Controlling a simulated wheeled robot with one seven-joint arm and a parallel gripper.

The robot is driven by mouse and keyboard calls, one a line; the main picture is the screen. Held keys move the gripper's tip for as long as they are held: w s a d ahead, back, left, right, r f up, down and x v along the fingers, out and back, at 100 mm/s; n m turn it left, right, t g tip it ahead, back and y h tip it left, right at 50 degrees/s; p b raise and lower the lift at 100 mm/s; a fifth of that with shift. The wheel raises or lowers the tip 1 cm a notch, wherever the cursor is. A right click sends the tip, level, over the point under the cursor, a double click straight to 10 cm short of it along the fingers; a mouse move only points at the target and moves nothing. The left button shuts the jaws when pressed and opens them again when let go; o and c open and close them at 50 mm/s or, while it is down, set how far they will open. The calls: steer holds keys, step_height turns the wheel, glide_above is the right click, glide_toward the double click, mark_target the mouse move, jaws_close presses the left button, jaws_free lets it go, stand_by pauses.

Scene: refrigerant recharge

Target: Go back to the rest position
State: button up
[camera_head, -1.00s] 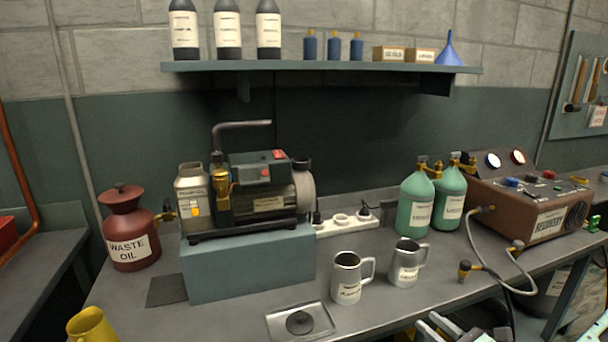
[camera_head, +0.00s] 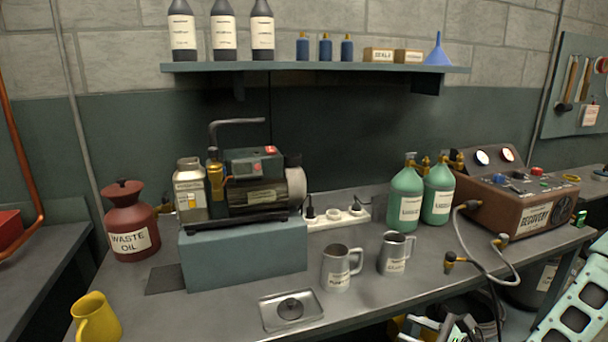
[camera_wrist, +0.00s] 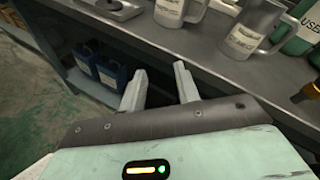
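My gripper (camera_wrist: 160,88) shows in the wrist view with its two fingers apart and nothing between them. It is in front of the bench's front edge, below the two metal mugs. In the head view part of my gripper shows at the bottom edge (camera_head: 440,328), and a pale green link of my arm (camera_head: 575,305) shows at the lower right. The left metal mug (camera_head: 337,268) and the right metal mug (camera_head: 396,253) stand upright on the bench, apart from my gripper.
The bench (camera_head: 220,310) holds a vacuum pump (camera_head: 255,190) on a blue-grey block, a red waste oil can (camera_head: 128,225), green cylinders (camera_head: 405,197), a recovery machine (camera_head: 520,205), a square plate (camera_head: 291,309) and a yellow jug (camera_head: 95,318). Blue containers (camera_wrist: 108,72) stand under the bench.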

steer(key=s+a+r+n+g+h, duration=0.55)
steer(key=a+n+g, duration=0.2)
steer(key=n, duration=0.95)
steer(key=s+a+r+n+g+h, duration=0.1)
steer(key=s+r+n+g+h, duration=0.1)
steer(key=s+r+n, duration=0.4)
steer(key=s+a+r+n+g+h, duration=0.1)
steer(key=s+r+n, duration=0.6)
steer(key=s, duration=0.7)
steer(key=shift+s+r+g+h, duration=0.2)
steer(key=shift+r+g+h, duration=0.15)
steer(key=shift+r, duration=0.2)
